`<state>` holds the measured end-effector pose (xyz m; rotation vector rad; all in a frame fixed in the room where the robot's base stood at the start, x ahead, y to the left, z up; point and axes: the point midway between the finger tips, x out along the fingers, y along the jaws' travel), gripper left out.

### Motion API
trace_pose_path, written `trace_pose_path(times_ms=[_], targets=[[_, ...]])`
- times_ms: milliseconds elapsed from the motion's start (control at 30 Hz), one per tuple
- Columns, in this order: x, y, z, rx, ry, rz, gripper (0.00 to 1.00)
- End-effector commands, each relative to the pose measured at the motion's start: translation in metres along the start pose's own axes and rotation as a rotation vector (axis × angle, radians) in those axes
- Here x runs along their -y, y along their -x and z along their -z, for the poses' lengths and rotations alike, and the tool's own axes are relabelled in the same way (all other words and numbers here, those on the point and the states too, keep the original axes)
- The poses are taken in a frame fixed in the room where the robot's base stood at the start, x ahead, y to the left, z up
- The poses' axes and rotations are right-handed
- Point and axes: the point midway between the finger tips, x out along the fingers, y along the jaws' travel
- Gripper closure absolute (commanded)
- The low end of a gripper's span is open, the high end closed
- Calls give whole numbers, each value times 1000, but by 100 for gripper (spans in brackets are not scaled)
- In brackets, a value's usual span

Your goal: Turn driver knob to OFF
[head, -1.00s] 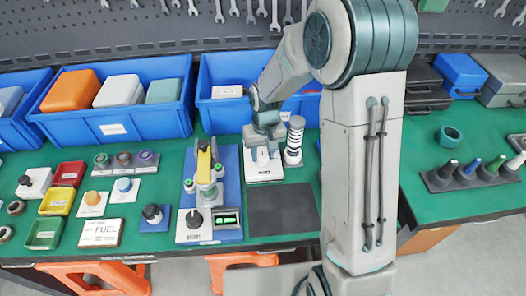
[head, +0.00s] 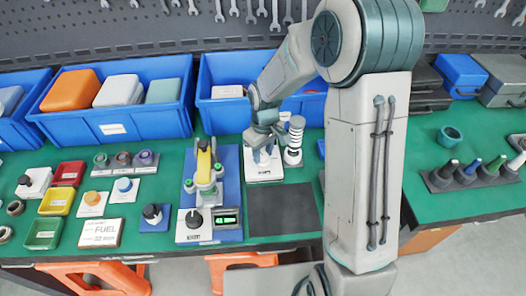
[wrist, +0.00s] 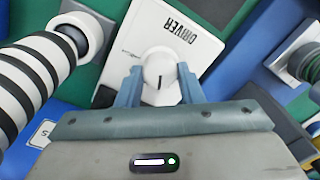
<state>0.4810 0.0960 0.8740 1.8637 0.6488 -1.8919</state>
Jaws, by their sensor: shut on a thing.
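The white driver box (wrist: 130,38) carries the word DRIVER beside a round white knob (wrist: 160,70). The knob has a short dark pointer mark, which faces my gripper's palm in the wrist view. My gripper (wrist: 158,80) has its two blue fingers on opposite sides of the knob, closed on it. In the head view the driver box (head: 264,174) stands on the green bench, with my gripper (head: 263,153) above it hiding most of the knob. The OFF mark cannot be made out.
A dark mat (head: 283,208) lies in front. Blue bins (head: 225,105) line the back.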

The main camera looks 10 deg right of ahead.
Motion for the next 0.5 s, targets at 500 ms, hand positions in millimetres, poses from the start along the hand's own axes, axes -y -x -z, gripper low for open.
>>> trace_pose_path(times_ms=[500], targets=[[0, 1, 1, 9, 249, -1, 89]])
